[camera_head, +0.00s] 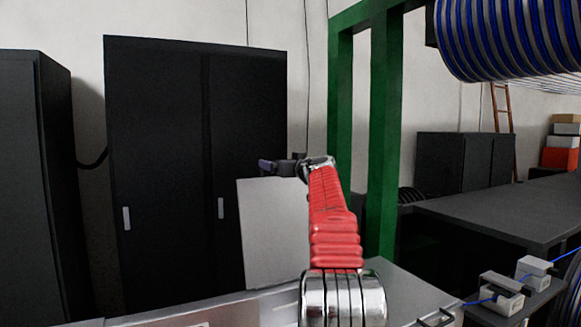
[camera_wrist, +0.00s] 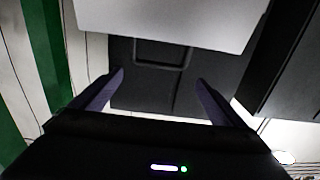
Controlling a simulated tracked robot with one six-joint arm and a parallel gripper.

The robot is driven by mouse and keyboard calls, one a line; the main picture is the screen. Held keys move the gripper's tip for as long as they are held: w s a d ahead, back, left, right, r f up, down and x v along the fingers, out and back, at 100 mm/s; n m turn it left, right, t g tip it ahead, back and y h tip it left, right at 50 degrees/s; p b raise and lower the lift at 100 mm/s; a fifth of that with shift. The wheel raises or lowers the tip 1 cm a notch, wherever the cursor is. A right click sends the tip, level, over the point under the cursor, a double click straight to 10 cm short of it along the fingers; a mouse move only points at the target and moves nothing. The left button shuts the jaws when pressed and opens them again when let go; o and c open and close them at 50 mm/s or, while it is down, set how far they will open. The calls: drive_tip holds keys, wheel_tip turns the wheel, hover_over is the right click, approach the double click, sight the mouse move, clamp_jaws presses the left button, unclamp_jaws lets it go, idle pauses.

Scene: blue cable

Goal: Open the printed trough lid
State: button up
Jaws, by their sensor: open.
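A flat light grey panel (camera_head: 268,235) stands upright behind my arm in the head view. It looks like the trough lid in a raised position, but I cannot be sure. A grey panel (camera_wrist: 170,18) also fills the top of the wrist view, beyond the fingers. My gripper (camera_head: 268,165) is at the panel's upper edge in the head view; whether it touches the panel cannot be told. In the wrist view my gripper (camera_wrist: 157,92) is open, its two purple fingers wide apart with nothing between them. The trough's inside is hidden.
A black two-door cabinet (camera_head: 160,170) stands behind, with another dark cabinet (camera_head: 30,190) at left. A green frame (camera_head: 383,130) rises close to my arm's right. A blue-striped cable reel (camera_head: 515,35) is at upper right, above a dark table (camera_head: 500,210).

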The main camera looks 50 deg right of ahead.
drive_tip(key=v, duration=1.3)
drive_tip(key=shift+s+a, duration=0.25)
drive_tip(key=shift+s, duration=0.05)
idle(0.3)
